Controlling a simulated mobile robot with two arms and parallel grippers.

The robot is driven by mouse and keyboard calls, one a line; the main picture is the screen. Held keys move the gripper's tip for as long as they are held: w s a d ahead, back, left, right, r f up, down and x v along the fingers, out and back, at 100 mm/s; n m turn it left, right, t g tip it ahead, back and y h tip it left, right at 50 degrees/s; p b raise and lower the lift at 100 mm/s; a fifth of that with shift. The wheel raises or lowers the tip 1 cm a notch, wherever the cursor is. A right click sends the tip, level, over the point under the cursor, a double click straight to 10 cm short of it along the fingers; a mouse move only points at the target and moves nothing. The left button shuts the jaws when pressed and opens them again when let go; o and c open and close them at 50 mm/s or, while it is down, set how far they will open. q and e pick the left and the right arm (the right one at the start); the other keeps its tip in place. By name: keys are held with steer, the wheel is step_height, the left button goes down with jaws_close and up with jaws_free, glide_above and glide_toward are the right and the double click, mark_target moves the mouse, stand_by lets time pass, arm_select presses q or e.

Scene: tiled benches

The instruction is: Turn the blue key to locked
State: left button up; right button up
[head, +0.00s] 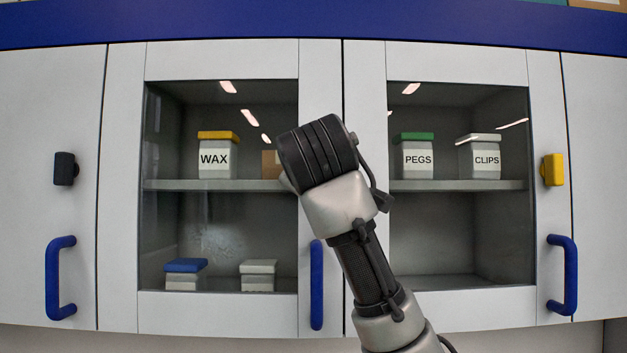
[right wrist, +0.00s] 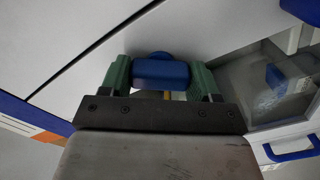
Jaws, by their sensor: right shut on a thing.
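The blue key (right wrist: 160,73) shows in the right wrist view as a blue block standing out from a white cabinet door. My right gripper (right wrist: 160,80) is shut on it, one green finger on each side. In the head view my right arm (head: 365,260) reaches up in front of the middle of the cabinet and hides the blue key and the fingers. I cannot tell the key's lock position. My left gripper is in neither view.
A black key (head: 64,168) is on the left door, and a yellow key (head: 553,169) is at the right. Blue handles (head: 52,278) (head: 316,285) (head: 570,275) stick out below. Glass panes (head: 215,235) show labelled boxes on shelves.

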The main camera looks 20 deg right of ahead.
steer(key=m+b, duration=0.2)
steer(key=m, duration=0.3)
steer(key=shift+a+f+m, duration=0.1)
steer(key=shift+f+m, duration=0.05)
steer(key=shift+m, duration=0.15)
steer(key=m, duration=0.5)
steer(key=shift+b, duration=0.4)
steer(key=o, duration=0.9)
steer(key=shift+s, duration=0.1)
